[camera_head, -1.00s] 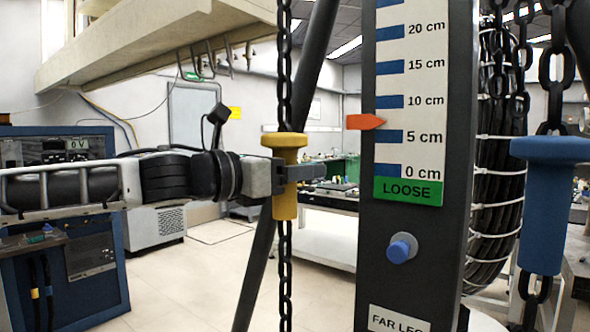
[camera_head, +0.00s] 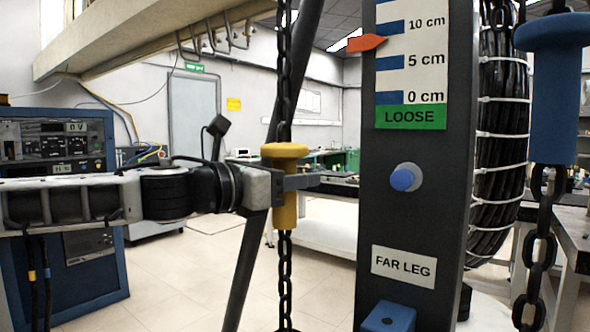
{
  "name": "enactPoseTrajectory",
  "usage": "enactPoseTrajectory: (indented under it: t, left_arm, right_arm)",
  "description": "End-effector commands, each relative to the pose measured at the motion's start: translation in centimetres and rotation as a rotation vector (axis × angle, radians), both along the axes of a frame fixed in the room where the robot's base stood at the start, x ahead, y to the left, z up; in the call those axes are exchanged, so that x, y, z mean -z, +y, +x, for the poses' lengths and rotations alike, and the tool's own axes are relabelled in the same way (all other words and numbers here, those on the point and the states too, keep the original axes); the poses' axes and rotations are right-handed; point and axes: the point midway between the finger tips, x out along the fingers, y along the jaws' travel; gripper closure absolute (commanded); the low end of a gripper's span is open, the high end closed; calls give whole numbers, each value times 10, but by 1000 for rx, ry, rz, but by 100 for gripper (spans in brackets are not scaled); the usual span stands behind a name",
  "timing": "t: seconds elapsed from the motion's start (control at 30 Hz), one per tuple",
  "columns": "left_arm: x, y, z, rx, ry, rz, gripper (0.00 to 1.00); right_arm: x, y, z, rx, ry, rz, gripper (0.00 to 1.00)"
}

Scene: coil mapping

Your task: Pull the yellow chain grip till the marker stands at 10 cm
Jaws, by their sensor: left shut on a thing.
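My left gripper (camera_head: 288,183) comes in from the left and is shut on the yellow chain grip (camera_head: 284,215), which hangs upright on a dark chain (camera_head: 285,260). The orange marker (camera_head: 366,43) points right at the scale board (camera_head: 412,70). Its tip stands a little below the 10 cm mark and well above the 5 cm mark. A green LOOSE label (camera_head: 410,117) is under the 0 cm mark. My right gripper is not in view.
The dark post (camera_head: 400,220) carries a blue button (camera_head: 403,178) and a FAR LEG sign (camera_head: 403,266). A blue grip (camera_head: 557,100) hangs on another chain at the right. A dark slanted leg (camera_head: 252,265) passes behind the yellow grip.

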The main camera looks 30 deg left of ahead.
Motion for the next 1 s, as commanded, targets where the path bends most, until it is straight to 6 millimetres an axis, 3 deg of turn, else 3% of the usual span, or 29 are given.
enactPoseTrajectory:
  t: [0.03,0.3,0.83,0.87,0.9,0.93,1.0]
  left_arm:
    - [31,-1,0,4,13,5,100]
    - [73,-2,0,6,14,4,100]
    - [79,-2,0,7,14,0,100]
    - [79,-2,0,7,13,0,62]
    - [78,-2,0,6,13,0,51]
    - [78,-2,0,6,12,0,45]
    - [77,-1,0,5,10,0,45]
  right_arm:
    - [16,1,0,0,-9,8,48]
    - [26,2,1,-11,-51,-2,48]
    - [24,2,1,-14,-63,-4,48]
    - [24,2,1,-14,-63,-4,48]
    - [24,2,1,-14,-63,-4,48]
    - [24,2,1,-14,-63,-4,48]
    - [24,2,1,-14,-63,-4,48]
